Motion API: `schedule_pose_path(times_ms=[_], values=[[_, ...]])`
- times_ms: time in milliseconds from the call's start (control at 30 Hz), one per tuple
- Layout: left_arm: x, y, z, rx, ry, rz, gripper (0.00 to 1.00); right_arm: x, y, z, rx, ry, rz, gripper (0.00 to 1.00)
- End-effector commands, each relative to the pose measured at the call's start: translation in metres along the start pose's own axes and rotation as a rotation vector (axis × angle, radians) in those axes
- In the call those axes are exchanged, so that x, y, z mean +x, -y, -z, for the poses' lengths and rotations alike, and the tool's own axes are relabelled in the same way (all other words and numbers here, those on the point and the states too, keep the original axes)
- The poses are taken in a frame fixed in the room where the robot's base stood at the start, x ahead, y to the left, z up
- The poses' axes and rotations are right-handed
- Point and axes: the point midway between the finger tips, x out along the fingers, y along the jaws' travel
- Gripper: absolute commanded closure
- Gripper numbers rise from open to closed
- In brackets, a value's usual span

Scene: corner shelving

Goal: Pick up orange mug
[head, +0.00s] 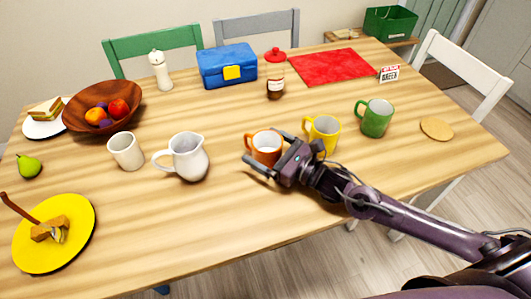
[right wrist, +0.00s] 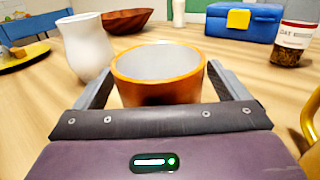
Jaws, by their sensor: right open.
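The orange mug (head: 267,149) stands upright on the wooden table, with a white inside and its handle toward the left in the head view. My right gripper (head: 267,153) is open at the mug, with one finger on each side of it. In the right wrist view the mug (right wrist: 158,75) sits between the two spread fingers (right wrist: 160,92); its lower part is hidden by the gripper body. I cannot tell whether a finger touches it. My left gripper is not in view.
A white pitcher (head: 187,157) stands left of the orange mug. A yellow mug (head: 323,135) stands close on the right, near my right gripper, with a green mug (head: 375,118) beyond. A jar (head: 275,77) and a blue box (head: 228,66) stand behind.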

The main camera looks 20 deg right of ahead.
Motion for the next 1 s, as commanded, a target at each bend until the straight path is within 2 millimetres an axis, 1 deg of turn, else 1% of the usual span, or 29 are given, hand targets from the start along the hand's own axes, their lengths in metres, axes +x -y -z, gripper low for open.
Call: schedule_pose_path(times_ms=[67,500,533,833,1000], values=[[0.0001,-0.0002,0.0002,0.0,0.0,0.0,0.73,-0.0003,0.0001,0.0001,0.0,0.0,0.0,0.06],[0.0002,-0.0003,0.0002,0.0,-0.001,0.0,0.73,-0.0006,0.0003,0.0,0.0,0.0,0.0,0.64],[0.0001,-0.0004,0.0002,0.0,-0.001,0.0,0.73,-0.0002,0.0005,-0.0016,-0.001,0.004,0.001,0.65],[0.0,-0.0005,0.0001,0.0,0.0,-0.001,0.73,-0.0002,0.0006,-0.0024,-0.001,0.003,0.001,0.65],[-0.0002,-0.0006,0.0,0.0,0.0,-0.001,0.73,-0.0003,0.001,-0.007,-0.002,0.003,0.001,0.65]])
